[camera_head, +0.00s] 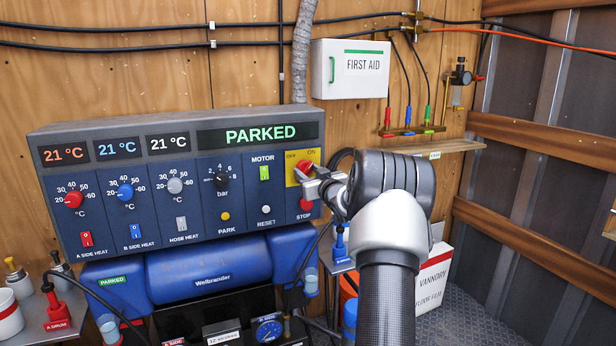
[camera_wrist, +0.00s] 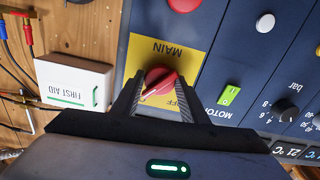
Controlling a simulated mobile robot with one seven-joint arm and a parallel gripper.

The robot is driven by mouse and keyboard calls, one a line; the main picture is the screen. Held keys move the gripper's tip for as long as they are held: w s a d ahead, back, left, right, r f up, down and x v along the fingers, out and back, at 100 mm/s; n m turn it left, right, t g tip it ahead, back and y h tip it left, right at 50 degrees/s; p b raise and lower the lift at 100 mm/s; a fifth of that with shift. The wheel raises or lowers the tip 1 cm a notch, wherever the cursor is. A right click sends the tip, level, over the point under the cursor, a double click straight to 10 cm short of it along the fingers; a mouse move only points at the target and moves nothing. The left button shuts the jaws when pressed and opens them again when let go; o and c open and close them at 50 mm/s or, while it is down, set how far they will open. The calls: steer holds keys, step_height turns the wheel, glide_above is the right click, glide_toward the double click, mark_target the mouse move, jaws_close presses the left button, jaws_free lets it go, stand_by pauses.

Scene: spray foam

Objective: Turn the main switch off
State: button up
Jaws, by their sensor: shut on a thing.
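The main switch is a red rotary knob (camera_head: 304,167) on a yellow plate (camera_head: 292,156) marked OFF and ON, at the right end of the control panel (camera_head: 150,190). In the wrist view the red knob (camera_wrist: 159,77) sits between my two fingers, with the yellow plate (camera_wrist: 185,58) marked MAIN around it. My gripper (camera_head: 311,178) reaches the knob from the right and is shut on it. The panel display (camera_head: 262,135) reads PARKED.
A red stop button (camera_head: 305,204) lies just below the knob. A green-lit motor switch (camera_head: 264,173) is to its left, with the reset button (camera_head: 266,209) below. A first aid box (camera_head: 350,69) hangs above right. Hoses (camera_head: 407,127) and a wooden shelf (camera_head: 440,148) are to the right.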

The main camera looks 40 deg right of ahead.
steer(key=n+b, duration=0.3)
steer(key=shift+f, duration=0.25)
steer(key=n+b, duration=0.5)
steer(key=shift+r+n, duration=0.1)
steer(key=shift+n, duration=0.3)
steer(key=n+b, duration=0.2)
steer(key=n, duration=0.1)
steer(key=shift+d+n, duration=0.1)
steer(key=shift+n, duration=0.2)
steer(key=n+b, duration=0.3)
steer(key=n, duration=0.1)
steer(key=shift+r, duration=0.2)
steer(key=shift+n, duration=0.3)
steer(key=o, duration=1)
steer(key=shift+o, duration=0.2)
steer(key=shift+r, duration=0.1)
steer(key=shift+s, duration=0.15)
